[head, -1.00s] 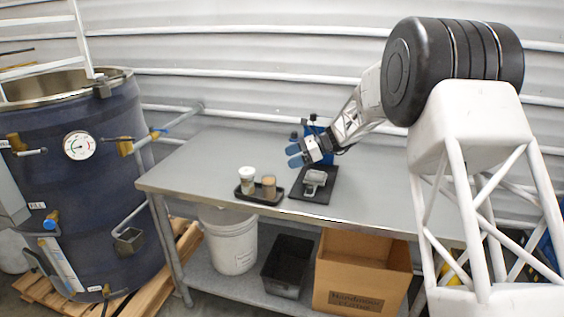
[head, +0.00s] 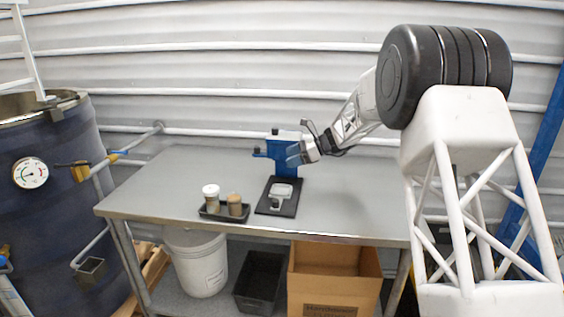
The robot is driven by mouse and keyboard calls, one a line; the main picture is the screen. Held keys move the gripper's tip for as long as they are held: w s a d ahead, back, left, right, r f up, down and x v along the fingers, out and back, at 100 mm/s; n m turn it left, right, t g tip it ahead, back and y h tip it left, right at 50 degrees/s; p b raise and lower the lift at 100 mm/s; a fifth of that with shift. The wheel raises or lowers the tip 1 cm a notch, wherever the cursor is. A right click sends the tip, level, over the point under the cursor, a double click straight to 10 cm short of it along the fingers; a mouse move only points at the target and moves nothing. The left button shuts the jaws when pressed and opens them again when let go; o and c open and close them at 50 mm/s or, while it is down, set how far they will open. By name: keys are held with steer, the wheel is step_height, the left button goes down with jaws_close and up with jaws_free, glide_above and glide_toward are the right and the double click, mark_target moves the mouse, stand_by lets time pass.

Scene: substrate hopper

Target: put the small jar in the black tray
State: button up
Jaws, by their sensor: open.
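The black tray (head: 211,216) sits near the front left of the metal table. Two small jars stand upright in it, side by side: one with a white lid (head: 210,190) and a brownish one (head: 235,205). I cannot tell for sure which is the small jar.
The table's right side (head: 365,205) is clear. Under it are a white bucket (head: 200,265), a black bin (head: 260,283) and a cardboard box (head: 336,280). A dark blue drum (head: 50,180) stands at left.

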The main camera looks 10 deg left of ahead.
steer(key=shift+m+t, duration=0.4)
steer(key=shift+w+d+r, duration=0.2)
steer(key=shift+w+d, duration=0.1)
steer(key=shift+d, duration=0.4)
steer(key=shift+w+d+r, duration=0.2)
steer(key=shift+w+d, duration=0.1)
steer(key=shift+d, duration=0.45)
steer(key=shift+w+d+r, duration=0.2)
steer(key=shift+w+d, duration=0.1)
steer(key=shift+d, duration=0.4)
steer(key=shift+s, duration=0.1)
